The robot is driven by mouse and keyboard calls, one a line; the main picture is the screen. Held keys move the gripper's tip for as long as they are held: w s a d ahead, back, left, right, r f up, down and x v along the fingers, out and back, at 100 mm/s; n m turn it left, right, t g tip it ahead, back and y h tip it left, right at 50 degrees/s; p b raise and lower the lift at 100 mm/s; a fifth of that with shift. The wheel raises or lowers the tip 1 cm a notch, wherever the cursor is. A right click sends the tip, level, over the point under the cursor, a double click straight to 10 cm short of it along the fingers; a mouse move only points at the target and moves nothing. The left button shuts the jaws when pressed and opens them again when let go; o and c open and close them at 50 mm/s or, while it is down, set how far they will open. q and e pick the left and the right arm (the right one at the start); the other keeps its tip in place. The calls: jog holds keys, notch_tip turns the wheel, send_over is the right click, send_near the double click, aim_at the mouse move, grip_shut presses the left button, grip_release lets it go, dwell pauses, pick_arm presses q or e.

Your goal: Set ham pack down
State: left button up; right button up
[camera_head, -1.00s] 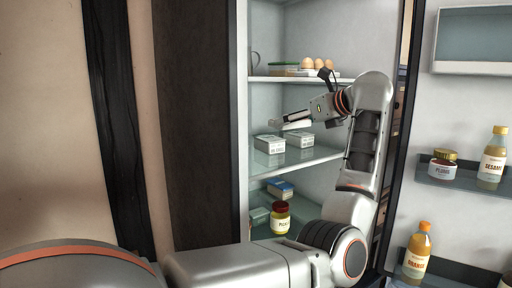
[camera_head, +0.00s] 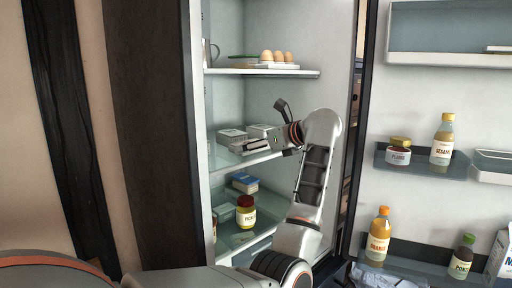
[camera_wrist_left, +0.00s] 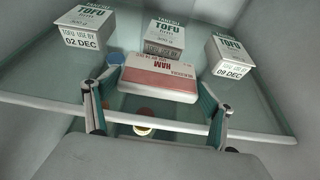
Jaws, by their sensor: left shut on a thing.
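My left gripper (camera_head: 268,141) reaches into the fridge at the middle shelf (camera_head: 217,163). It is shut on the ham pack (camera_head: 249,150), a flat white and red pack also seen in the left wrist view (camera_wrist_left: 160,80), between the two fingers (camera_wrist_left: 152,105). The pack is low at the shelf's front part, before the tofu packs; I cannot tell whether it touches the glass. Its near edge is partly covered in the head view. My right gripper is not in view.
Three tofu packs stand on this shelf: left (camera_wrist_left: 82,38), middle (camera_wrist_left: 164,42) and right (camera_wrist_left: 230,62). The upper shelf (camera_head: 300,72) holds eggs (camera_head: 277,57). The open door at right carries bottles, including a sesame bottle (camera_head: 442,140).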

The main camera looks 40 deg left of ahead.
pick_arm(q)
jog(key=shift+f, duration=0.1)
jog(key=o, duration=1.2)
